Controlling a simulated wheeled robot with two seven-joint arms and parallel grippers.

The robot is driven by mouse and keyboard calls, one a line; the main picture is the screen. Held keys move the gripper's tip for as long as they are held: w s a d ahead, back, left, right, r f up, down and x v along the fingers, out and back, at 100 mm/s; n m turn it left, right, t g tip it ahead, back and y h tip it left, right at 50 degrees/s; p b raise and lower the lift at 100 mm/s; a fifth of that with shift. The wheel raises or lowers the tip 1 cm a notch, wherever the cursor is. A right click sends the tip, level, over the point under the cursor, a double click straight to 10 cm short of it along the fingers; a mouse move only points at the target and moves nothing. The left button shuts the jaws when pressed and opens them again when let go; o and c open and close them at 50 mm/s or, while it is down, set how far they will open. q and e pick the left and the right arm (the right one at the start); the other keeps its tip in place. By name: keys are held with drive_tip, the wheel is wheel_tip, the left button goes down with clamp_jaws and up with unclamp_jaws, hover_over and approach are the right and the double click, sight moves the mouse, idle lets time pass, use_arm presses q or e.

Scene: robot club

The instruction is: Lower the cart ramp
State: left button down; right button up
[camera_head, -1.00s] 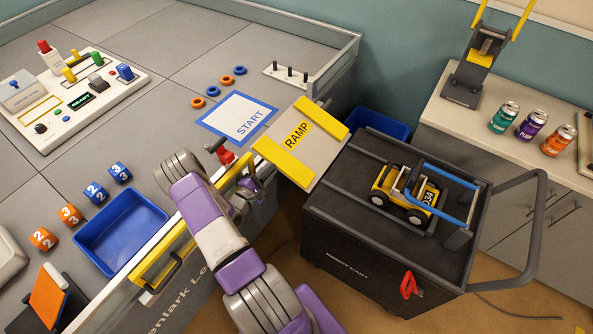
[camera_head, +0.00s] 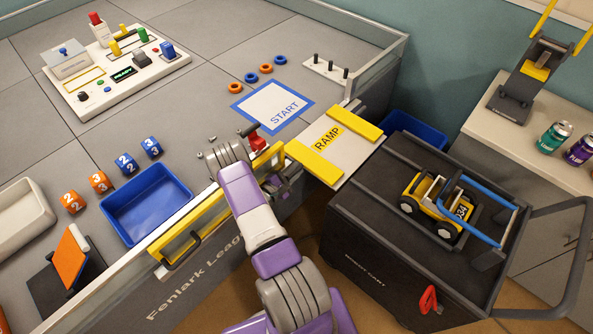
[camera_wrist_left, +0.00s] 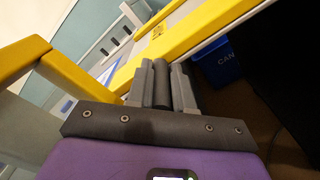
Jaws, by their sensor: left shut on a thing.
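The ramp (camera_head: 352,152) is a light plate with yellow side strips and the word RAMP. It spans from the cart (camera_head: 365,225) toward the table's edge beside the START mat (camera_head: 272,106) and looks nearly flat. I cannot tell whether its far edge touches the table. My left gripper (camera_head: 283,180) is at the ramp's near left side, by the table's front wall. In the left wrist view, its fingers (camera_wrist_left: 161,85) are shut on a dark round handle (camera_wrist_left: 161,80), close to a yellow strip. My right gripper is not in view.
A red-handled piece (camera_head: 252,137) and a yellow-framed panel (camera_head: 200,233) are near my left arm. Blue bins (camera_head: 150,208) sit on the table and behind the ramp (camera_head: 414,135).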

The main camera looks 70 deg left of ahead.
use_arm(q)
drive_tip(key=c, duration=1)
unclamp_jaws()
drive_tip(key=shift+s, duration=0.1)
drive_tip(key=shift+p+v, duration=1)
drive_tip(key=shift+v, duration=2.7)
